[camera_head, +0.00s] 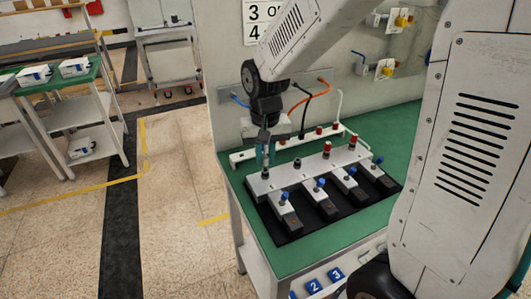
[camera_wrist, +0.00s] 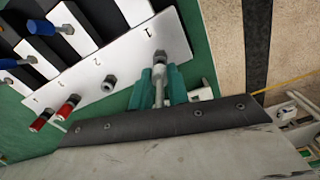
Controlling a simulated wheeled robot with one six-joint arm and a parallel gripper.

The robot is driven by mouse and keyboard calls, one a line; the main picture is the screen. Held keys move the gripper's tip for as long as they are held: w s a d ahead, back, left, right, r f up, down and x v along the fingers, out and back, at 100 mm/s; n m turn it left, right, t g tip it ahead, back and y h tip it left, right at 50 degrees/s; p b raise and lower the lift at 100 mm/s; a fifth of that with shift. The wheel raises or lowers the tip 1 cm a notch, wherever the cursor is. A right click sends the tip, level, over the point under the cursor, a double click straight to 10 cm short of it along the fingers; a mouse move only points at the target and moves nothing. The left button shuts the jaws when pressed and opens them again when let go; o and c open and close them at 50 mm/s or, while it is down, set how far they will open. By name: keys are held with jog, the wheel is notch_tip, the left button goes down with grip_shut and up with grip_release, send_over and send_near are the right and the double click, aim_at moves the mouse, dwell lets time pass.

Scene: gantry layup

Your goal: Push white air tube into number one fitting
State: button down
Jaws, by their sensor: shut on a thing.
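My gripper (camera_head: 266,158) is over the left end of the grey fitting block in the head view. In the wrist view its teal fingers (camera_wrist: 159,78) are shut on a pale tube, taken as the white air tube (camera_wrist: 158,95). The tube's end lines up with the number one fitting (camera_wrist: 160,57), beside the printed 1. They look touching or very close; I cannot tell whether the tube is inside. The number one fitting also shows just under my fingers in the head view (camera_head: 265,173).
The number two fitting (camera_wrist: 110,80) looks bare. Two red-topped fittings (camera_head: 327,149) (camera_head: 352,141) stand further right. Blue-knobbed valves (camera_head: 319,185) line the block's front. Behind is a white rail (camera_head: 305,142) with coloured hoses above. The green table (camera_head: 275,255) is clear at the front.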

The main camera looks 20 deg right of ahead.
aim_at(265, 149)
jog(key=shift+f, duration=0.85)
jog(key=c, duration=1.3)
grip_release()
jog(key=shift+f, duration=0.1)
notch_tip(265, 149, up, 8)
jog(key=shift+f, duration=0.1)
